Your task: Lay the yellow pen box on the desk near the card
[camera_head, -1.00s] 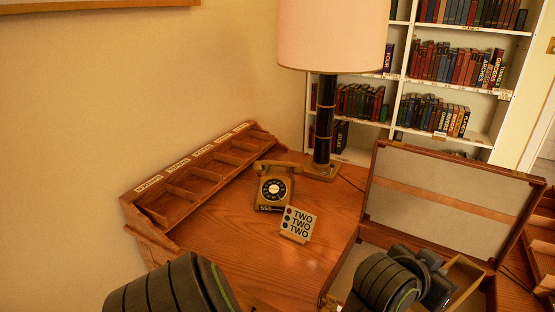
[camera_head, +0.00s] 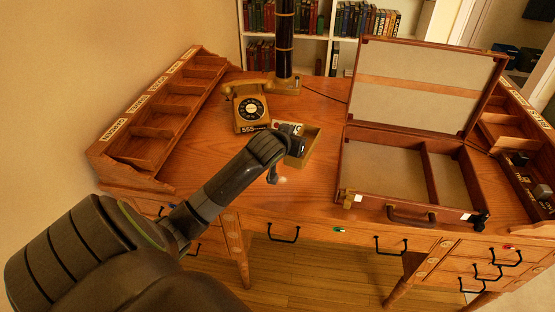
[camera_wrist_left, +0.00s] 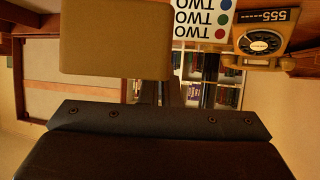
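The yellow pen box (camera_head: 311,148) is a tan-yellow open box above or on the desk (camera_head: 320,195), right beside the card (camera_head: 292,127). My left gripper (camera_head: 297,141) is at its left end and appears shut on it; the fingertips are hidden. Whether the box touches the desktop is unclear. In the left wrist view the box (camera_wrist_left: 115,38) fills the upper middle, with the card (camera_wrist_left: 203,20) reading TWO TWO TWO next to it. In the head view my gripper hides most of the card. My right gripper is not in view.
A rotary telephone (camera_head: 250,108) stands behind left of the card. An open, empty briefcase (camera_head: 415,180) lies to the right. Slotted organisers line the left (camera_head: 165,110) and right sides. A lamp base (camera_head: 285,83) stands behind. Bare desk lies in front of the box.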

